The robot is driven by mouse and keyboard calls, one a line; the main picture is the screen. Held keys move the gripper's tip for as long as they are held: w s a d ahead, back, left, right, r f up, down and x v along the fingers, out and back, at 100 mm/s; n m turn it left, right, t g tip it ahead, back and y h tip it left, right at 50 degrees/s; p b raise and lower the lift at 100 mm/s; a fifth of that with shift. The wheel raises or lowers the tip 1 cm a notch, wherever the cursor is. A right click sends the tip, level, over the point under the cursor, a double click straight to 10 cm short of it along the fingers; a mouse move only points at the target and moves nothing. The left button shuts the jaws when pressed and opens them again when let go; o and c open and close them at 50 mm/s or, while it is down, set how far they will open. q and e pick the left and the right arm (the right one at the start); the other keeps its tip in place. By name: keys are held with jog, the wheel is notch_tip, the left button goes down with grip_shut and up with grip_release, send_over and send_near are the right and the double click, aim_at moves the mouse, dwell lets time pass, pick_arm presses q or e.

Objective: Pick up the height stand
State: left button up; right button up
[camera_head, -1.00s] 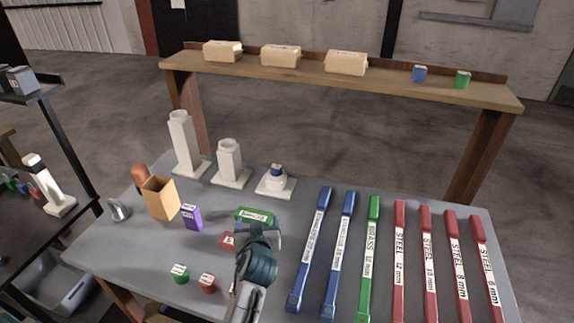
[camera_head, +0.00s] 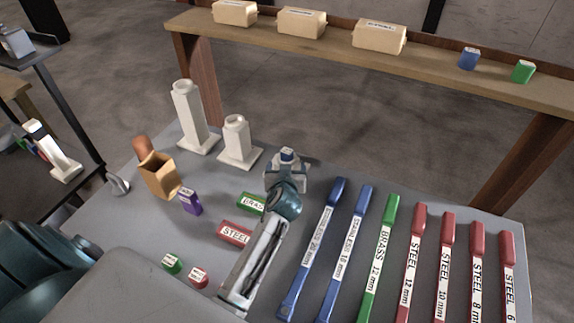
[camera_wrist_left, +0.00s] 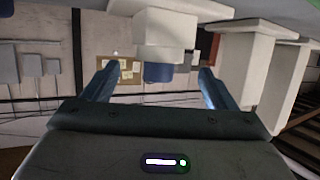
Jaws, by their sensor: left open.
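Three white height stands are at the back of the grey table: a tall one (camera_head: 190,117), a middle one (camera_head: 237,142) and a short one with a blue piece (camera_head: 287,154) on top. My left gripper (camera_head: 287,176) is at the short stand and partly hides it in the head view. In the left wrist view, which looks upside down, the short stand (camera_wrist_left: 165,30) and its blue piece (camera_wrist_left: 158,72) appear between the spread fingers of my left gripper (camera_wrist_left: 155,85). The fingers look apart from it. My right gripper is not in view.
Blue, green and red labelled bars (camera_head: 385,255) lie to the right of my arm. A green block (camera_head: 251,203), a red block (camera_head: 234,233), a purple box (camera_head: 190,201) and a tan holder (camera_head: 159,175) are to its left. A wooden shelf (camera_head: 400,72) stands behind.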

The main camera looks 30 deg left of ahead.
aim_at(287, 160)
pick_arm(q)
jog(key=shift+w+a+p, duration=0.35)
jog(key=shift+w+p, duration=0.35)
jog(key=shift+w, duration=0.05)
jog(key=p+x, duration=0.1)
jog(key=x, duration=0.2)
jog(key=shift+w+a+f, duration=0.1)
jog(key=shift+w+f, duration=0.15)
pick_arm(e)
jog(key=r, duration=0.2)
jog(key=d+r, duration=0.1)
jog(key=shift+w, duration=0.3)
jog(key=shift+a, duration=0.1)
pick_arm(q)
jog(key=c, duration=1.4)
jog(key=shift+c, duration=0.6)
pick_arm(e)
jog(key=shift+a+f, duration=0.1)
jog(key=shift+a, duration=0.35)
pick_arm(q)
jog(key=shift+r, duration=0.1)
